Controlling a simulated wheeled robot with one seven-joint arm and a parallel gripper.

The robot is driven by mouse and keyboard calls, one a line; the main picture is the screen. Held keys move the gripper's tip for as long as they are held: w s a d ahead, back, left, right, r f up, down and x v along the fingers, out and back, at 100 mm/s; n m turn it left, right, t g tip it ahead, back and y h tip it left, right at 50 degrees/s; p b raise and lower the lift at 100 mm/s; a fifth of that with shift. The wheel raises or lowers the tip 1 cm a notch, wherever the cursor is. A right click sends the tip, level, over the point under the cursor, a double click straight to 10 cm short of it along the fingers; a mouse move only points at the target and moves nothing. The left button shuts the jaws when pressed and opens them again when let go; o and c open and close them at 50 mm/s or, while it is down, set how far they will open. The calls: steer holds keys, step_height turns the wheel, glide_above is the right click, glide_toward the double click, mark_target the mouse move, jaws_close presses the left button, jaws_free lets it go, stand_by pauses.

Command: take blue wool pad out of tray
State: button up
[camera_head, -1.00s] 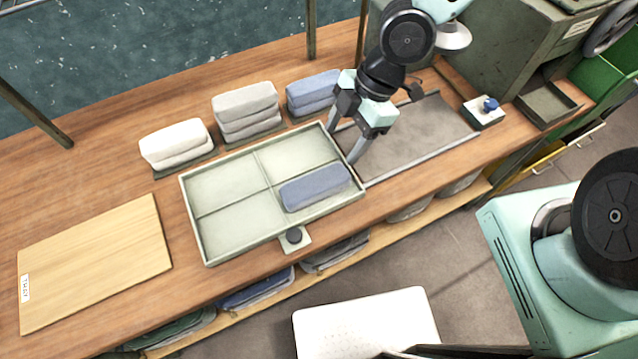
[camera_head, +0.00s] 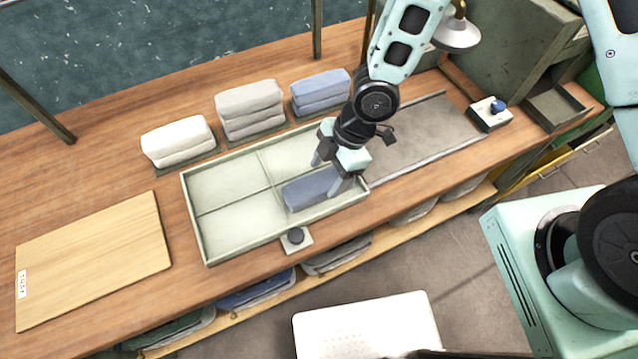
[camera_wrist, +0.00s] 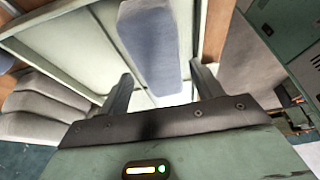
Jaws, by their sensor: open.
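The blue wool pad (camera_head: 307,190) lies in the front right compartment of the pale green tray (camera_head: 205,240). My gripper (camera_head: 325,178) is open and empty over the right part of the tray, above the pad's right end, and covers part of it. In the wrist view the pad (camera_wrist: 150,45) lies lengthwise beyond the two open fingers (camera_wrist: 160,90), between their lines. The fingers look apart from the pad; how high they are above it is hard to tell. The other tray compartments that show are empty.
Behind the tray stand stacks of white pads (camera_head: 178,142), grey pads (camera_head: 250,110) and blue pads (camera_head: 320,92). A bare wooden board (camera_head: 95,255) lies at left. A grey mat (camera_head: 425,135) is at right.

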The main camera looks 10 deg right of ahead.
mark_target(321, 181)
steer(key=shift+x, duration=1.65)
steer(key=c, duration=0.7)
steer(key=shift+c, duration=0.2)
steer(key=shift+r, duration=0.1)
